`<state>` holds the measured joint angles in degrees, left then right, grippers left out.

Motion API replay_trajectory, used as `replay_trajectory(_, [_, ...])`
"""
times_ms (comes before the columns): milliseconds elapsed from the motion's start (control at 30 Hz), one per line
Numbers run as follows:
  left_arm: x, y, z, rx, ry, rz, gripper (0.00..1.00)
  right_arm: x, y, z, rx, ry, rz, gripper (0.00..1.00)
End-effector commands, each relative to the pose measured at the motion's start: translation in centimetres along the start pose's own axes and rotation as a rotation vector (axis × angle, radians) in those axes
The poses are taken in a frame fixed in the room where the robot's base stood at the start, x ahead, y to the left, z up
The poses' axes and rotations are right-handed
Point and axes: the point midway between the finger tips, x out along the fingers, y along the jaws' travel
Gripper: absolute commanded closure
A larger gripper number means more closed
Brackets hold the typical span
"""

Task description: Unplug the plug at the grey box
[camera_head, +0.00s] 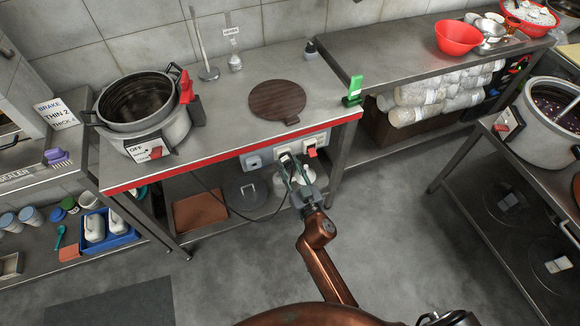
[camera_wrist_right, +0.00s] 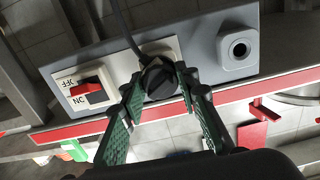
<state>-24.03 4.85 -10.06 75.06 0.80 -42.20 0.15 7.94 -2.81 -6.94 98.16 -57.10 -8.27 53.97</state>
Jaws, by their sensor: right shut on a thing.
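A black plug (camera_wrist_right: 158,82) sits at the cream middle socket (camera_wrist_right: 165,50) on a long grey panel under the worktop edge; its black cable (camera_wrist_right: 126,28) runs up in the wrist view. My right gripper (camera_wrist_right: 160,80) is shut on the plug, with green-padded fingers on both sides. In the head view the right gripper (camera_head: 297,177) reaches the panel from below, and the fingers largely hide the plug. A grey box (camera_wrist_right: 238,48) with a round, empty socket is beside the plug; it also shows in the head view (camera_head: 253,162). My left gripper is not in view.
A red rocker switch (camera_wrist_right: 88,88) is on the plug's other side. A red-edged worktop (camera_head: 225,110) is above, with a soup warmer (camera_head: 165,130) and round brown board (camera_head: 277,101). A lower shelf holds a lid (camera_head: 248,190). The floor in front is clear.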

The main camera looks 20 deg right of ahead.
Motion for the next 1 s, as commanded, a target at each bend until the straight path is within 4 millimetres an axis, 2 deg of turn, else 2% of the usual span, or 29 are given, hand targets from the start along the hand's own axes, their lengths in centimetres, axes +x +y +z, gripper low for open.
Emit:
replay_trajectory(67, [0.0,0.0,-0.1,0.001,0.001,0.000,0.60,0.2,0.0,0.0,0.000,0.000,0.000,1.00])
replay_trajectory(100, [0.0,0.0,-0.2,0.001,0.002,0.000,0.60,0.2,0.0,0.0,0.000,0.000,0.000,0.69])
replay_trajectory(367, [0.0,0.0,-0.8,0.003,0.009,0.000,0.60,0.2,0.0,0.0,0.000,0.000,0.000,0.51])
replay_trajectory(567, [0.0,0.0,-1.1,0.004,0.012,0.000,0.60,0.2,0.0,0.0,0.000,0.000,0.000,0.51])
replay_trajectory(700, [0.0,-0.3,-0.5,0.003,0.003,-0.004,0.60,-0.2,0.0,0.1,0.000,-0.001,0.001,0.51])
replay_trajectory(1000, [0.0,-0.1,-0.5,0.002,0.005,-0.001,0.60,-4.8,0.1,0.2,0.001,-0.003,0.002,0.51])
